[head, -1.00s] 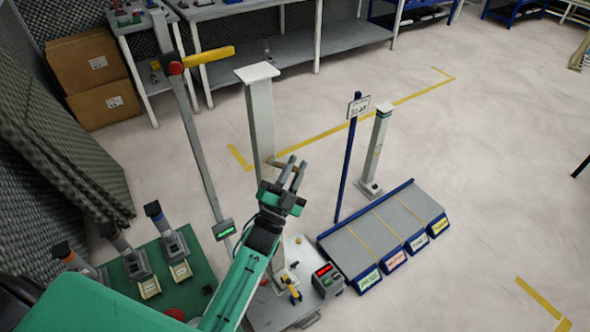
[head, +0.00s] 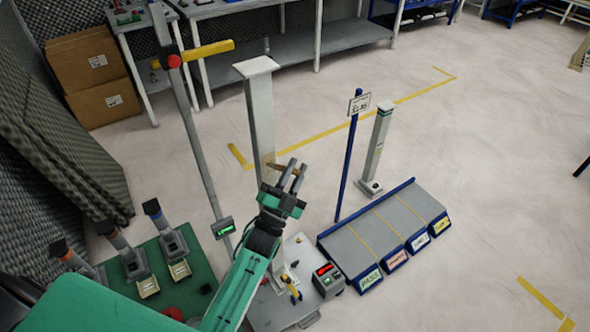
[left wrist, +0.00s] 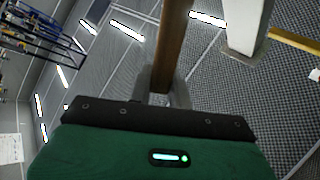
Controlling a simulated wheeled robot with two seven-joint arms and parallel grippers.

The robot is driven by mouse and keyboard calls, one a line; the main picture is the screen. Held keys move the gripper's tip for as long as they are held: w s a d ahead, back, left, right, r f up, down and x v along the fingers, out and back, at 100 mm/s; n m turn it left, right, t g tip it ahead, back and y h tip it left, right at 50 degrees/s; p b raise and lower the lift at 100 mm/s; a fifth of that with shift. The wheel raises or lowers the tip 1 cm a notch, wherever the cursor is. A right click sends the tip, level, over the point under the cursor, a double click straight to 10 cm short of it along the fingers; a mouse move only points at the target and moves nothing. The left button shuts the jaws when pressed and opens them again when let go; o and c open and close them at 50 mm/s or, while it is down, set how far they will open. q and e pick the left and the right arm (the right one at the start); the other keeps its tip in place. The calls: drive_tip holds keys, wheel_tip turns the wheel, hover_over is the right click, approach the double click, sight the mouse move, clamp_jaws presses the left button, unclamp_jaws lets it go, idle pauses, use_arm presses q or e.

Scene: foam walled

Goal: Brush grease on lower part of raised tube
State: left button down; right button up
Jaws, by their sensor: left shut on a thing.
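A tall white square tube (head: 260,115) with a flat top plate stands upright in the middle of the head view. In the left wrist view the pale column (left wrist: 246,28) shows at the upper right. My left gripper (head: 291,174) is shut on the brown wooden handle of a brush (left wrist: 172,42). In the head view the brush (head: 277,168) lies across the lower part of the tube. I cannot tell whether its bristles touch the tube. The lower end of the tube is partly hidden behind my gripper and arm. My right gripper is not in view.
A grey post with a yellow crossbar (head: 210,52) stands left of the tube. A green table (head: 200,262) holds several tools. A box with a red display (head: 326,279) sits near the tube's base. A sloped grey rack (head: 372,240) stands to the right, with open floor beyond.

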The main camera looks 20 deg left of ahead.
use_arm(q)
wheel_tip(320, 180, down, 8)
drive_tip(key=b, duration=0.6)
drive_tip(key=shift+s, duration=0.1)
idle(0.4)
drive_tip(key=s+d+p, duration=0.1)
drive_tip(key=s+d, duration=0.2)
drive_tip(key=d, duration=0.1)
drive_tip(key=shift+s+d, duration=0.3)
drive_tip(key=shift+d, duration=0.1)
drive_tip(key=shift+s+d+r, duration=0.1)
drive_tip(key=shift+s+d, duration=0.85)
drive_tip(key=shift+d, duration=0.25)
drive_tip(key=shift+w+a, duration=0.1)
drive_tip(key=shift+a, duration=0.05)
